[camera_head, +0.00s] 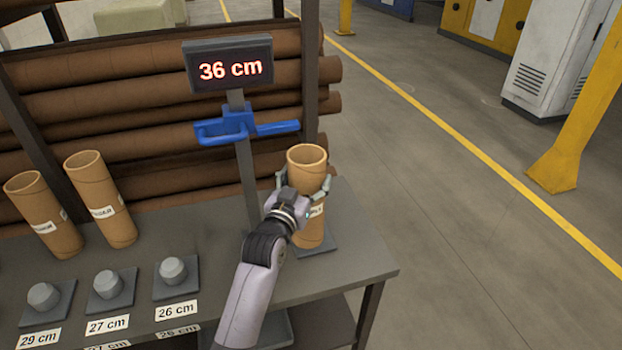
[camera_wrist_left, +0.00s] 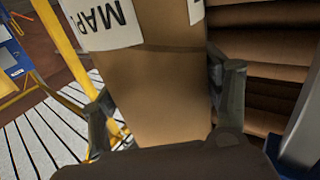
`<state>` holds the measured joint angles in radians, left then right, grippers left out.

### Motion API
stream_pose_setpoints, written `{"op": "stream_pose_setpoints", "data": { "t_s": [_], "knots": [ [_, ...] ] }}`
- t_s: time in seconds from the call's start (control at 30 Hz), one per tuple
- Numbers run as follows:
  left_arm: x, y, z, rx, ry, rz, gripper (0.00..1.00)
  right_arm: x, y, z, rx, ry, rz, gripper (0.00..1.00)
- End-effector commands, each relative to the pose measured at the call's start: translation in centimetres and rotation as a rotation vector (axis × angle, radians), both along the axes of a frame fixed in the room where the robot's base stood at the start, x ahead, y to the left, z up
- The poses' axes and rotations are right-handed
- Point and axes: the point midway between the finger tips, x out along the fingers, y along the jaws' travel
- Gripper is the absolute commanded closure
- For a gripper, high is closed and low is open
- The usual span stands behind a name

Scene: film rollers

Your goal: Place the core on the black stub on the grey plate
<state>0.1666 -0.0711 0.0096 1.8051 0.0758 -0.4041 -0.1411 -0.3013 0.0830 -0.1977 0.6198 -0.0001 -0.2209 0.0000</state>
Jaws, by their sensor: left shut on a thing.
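The core, a tan cardboard tube (camera_head: 311,232) with a white label, stands close to upright at the right end of the grey table. My left gripper (camera_head: 305,186) is shut on the core around its upper half. In the left wrist view, the core (camera_wrist_left: 160,75) fills the space between my two fingers (camera_wrist_left: 165,112), and part of its label shows. The core's lower end is over the grey plate (camera_head: 327,246). I cannot tell whether it touches the plate. The black stub does not show; the core and arm cover that spot. My right gripper is not in view.
A post with a "36 cm" display (camera_head: 228,66) and a blue bracket (camera_head: 228,127) stands just left of the core. Two other tubes (camera_head: 100,200) stand at the left. Several plates with grey stubs (camera_head: 173,270) line the table front. Long brown rolls (camera_head: 150,105) are racked behind.

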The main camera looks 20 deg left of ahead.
Motion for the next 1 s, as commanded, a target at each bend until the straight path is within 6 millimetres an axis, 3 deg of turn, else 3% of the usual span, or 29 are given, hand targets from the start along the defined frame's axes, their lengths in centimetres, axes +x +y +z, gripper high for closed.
{"op": "stream_pose_setpoints", "data": {
  "t_s": [0.1, 0.23, 0.5, 0.93, 0.97, 1.0],
  "knots": [
    [2.3, -0.1, 0.3, -0.001, -0.003, 0.000, 0.89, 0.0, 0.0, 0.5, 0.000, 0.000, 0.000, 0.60],
    [3.4, -0.1, 0.2, 0.000, -0.004, 0.000, 0.89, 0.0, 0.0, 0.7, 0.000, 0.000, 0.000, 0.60],
    [3.5, -0.1, -2.9, 0.001, 0.000, 0.000, 0.89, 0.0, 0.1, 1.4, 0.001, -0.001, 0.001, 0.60],
    [3.5, -0.1, -3.8, 0.001, -0.003, 0.001, 0.89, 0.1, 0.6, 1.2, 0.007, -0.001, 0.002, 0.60],
    [3.4, -0.1, -3.8, 0.001, 0.000, 0.001, 0.28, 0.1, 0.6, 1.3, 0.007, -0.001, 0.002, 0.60],
    [3.4, -0.1, -3.8, 0.001, 0.000, 0.001, 0.25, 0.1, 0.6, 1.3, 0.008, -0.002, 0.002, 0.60]
  ]
}}
